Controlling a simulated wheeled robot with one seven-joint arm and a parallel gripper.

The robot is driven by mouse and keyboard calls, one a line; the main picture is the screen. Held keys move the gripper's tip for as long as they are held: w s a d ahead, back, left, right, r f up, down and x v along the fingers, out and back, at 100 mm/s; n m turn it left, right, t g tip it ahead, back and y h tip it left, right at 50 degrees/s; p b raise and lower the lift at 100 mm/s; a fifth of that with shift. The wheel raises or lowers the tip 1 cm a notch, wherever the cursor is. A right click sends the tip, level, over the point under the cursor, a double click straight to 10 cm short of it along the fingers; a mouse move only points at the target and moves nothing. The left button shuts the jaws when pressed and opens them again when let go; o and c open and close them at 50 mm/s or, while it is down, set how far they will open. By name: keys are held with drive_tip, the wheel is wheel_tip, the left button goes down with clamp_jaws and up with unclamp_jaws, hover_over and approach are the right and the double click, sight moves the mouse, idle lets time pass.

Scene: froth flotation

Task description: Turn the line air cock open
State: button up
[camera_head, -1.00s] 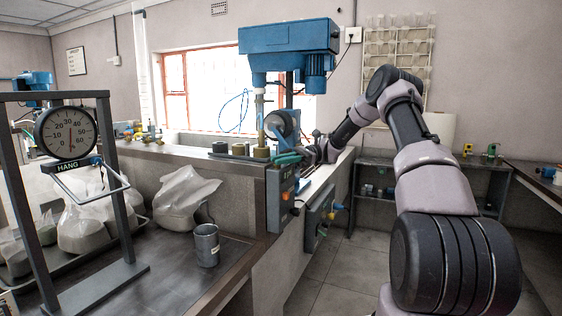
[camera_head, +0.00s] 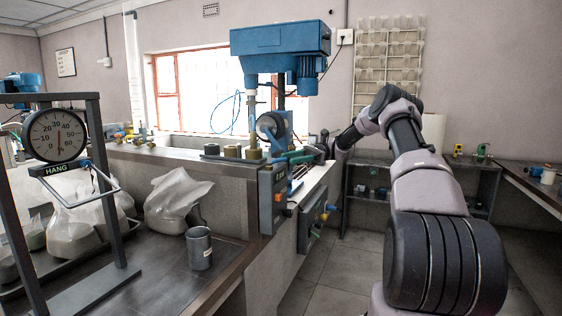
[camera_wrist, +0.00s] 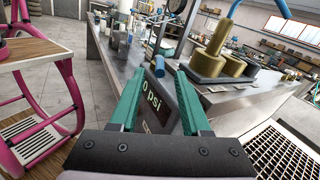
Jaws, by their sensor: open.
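My gripper (camera_wrist: 158,76) is open, with its two green fingers apart in the wrist view. A small blue handle-like piece (camera_wrist: 159,66) shows between and just beyond the fingertips; I cannot tell for sure that it is the line air cock. A dark panel reading "0 psi" (camera_wrist: 155,106) lies below and between the fingers, partly hidden by the right finger. In the head view my gripper (camera_head: 298,155) is over the bench beside the blue flotation machine (camera_head: 280,42). A blue-tipped fitting (camera_head: 331,207) sticks out from the box on the bench side.
A grey control box (camera_head: 273,198) stands at the bench's front corner. In the wrist view, brass weights (camera_wrist: 214,52) stand on the bench at right, a pink-framed stand (camera_wrist: 38,95) at left. A hanging scale (camera_head: 57,135), bags and a metal cup (camera_head: 199,248) are at left.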

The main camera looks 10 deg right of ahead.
drive_tip(key=shift+v, duration=1.2)
drive_tip(key=shift+c, duration=0.4)
